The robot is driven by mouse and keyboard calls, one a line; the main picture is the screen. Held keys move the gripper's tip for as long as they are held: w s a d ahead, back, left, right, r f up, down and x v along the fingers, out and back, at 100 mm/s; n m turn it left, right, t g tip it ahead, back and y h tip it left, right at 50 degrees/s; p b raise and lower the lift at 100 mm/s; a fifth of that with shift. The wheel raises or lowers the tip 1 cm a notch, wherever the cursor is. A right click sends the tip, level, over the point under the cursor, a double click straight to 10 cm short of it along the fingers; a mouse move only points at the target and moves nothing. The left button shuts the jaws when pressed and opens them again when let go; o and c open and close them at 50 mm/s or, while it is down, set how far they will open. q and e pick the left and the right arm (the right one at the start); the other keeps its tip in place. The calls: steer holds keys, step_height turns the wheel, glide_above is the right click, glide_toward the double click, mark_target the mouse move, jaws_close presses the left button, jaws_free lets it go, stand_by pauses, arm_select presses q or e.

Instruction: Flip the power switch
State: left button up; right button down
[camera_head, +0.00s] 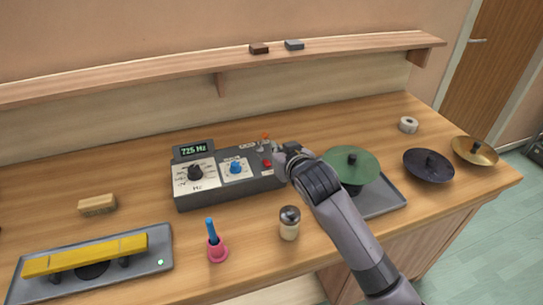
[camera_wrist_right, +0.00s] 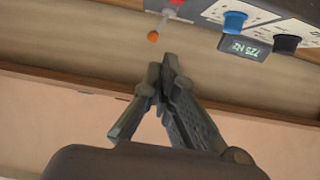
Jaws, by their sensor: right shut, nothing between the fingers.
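A grey control box (camera_head: 232,190) with a green display reading about 725 Hz (camera_head: 193,150) stands on the bench. A small lever switch with an orange tip (camera_head: 265,138) sits at its upper right corner; the tip also shows in the right wrist view (camera_wrist_right: 154,37). My right gripper (camera_head: 283,150) is at the box's right end, close to the lever. In the wrist view its shut, empty fingertips (camera_wrist_right: 163,66) are near the orange tip, with a visible gap. The gripper and wrist hide part of the box's right end. My left gripper is not in view.
A black knob (camera_head: 195,172), blue knob (camera_head: 236,168) and red button (camera_head: 267,163) are on the box. A green cymbal (camera_head: 350,160) stands right of my wrist. A shaker (camera_head: 290,224) and pink holder (camera_head: 217,252) stand in front. A shelf (camera_head: 150,75) runs behind.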

steer(key=p, duration=0.1)
glide_above(271, 165)
step_height(271, 165, down, 3)
steer(key=shift+w+r, duration=0.1)
steer(key=shift+r, duration=0.05)
steer(key=shift+s+f+p, duration=0.15)
steer(key=shift+f+p, duration=0.05)
steer(key=shift+f, duration=0.45)
steer(key=shift+s+f+p, duration=0.15)
steer(key=shift+f, duration=0.45)
steer(key=shift+s+d+f, duration=0.1)
steer(key=shift+s+f, duration=0.05)
steer(key=shift+f, duration=0.4)
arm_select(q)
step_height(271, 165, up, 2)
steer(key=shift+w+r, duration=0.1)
